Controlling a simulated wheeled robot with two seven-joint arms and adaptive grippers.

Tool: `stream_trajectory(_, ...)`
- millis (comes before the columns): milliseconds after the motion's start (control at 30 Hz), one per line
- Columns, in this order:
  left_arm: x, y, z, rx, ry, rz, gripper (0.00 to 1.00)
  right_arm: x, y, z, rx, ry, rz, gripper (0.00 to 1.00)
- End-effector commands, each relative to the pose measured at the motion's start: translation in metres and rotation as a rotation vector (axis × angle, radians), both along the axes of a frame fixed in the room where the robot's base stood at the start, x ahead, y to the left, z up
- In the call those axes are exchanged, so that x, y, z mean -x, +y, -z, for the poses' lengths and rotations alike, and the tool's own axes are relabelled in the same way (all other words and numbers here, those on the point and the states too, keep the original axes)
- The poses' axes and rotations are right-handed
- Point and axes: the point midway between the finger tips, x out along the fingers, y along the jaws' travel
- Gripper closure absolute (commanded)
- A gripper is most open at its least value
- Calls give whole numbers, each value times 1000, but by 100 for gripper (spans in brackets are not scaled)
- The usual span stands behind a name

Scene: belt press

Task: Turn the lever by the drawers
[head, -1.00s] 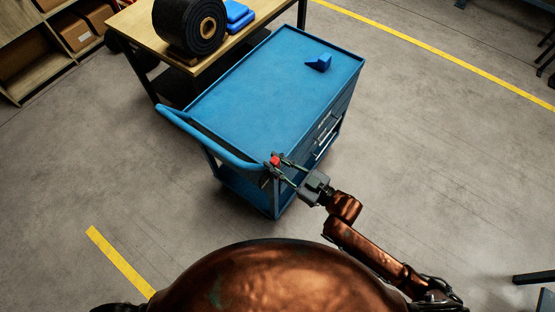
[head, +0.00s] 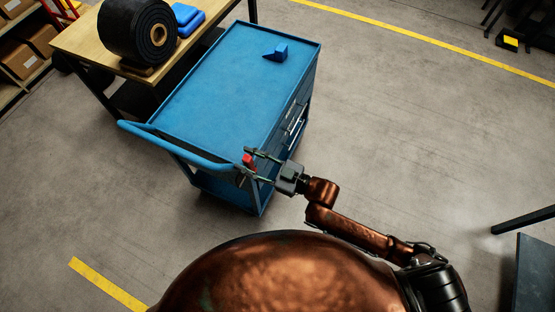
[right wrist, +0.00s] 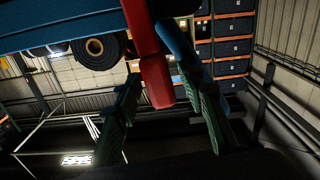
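The red lever (head: 248,160) stands at the near right corner of the blue drawer cart (head: 225,92), by the end of its push handle. My right gripper (head: 244,159) is at this corner, its two fingers spread either side of the lever. In the right wrist view the lever (right wrist: 156,78) hangs down between the fingers (right wrist: 165,110), with visible gaps on both sides. The fingers look open and not closed on it. My left gripper is not in view.
The cart's blue push handle (head: 172,146) runs close beside the lever. A blue wedge block (head: 276,53) lies on the cart top. A wooden bench (head: 90,42) with a black roll (head: 138,30) stands behind left.

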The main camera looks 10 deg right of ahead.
Motion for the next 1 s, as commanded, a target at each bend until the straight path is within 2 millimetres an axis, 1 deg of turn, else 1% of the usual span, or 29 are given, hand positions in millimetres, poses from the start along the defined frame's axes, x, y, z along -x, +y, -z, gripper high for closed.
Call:
stream_trajectory(133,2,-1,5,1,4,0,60,-3,-2,1,-18,23,1,62)
stream_trajectory(267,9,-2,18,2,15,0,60,-12,-8,3,-69,93,1,62)
stream_trajectory(400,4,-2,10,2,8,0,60,5,-31,0,-69,103,2,62)
stream_trajectory(667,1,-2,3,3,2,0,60,34,-71,-1,-68,102,1,62)
stream_trajectory(700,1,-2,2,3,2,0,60,35,-75,0,-68,103,6,62)
stream_trajectory(800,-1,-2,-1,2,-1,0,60,22,-83,14,-50,112,42,62)
stream_trajectory(1000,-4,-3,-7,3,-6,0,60,4,-103,42,-9,134,109,62)
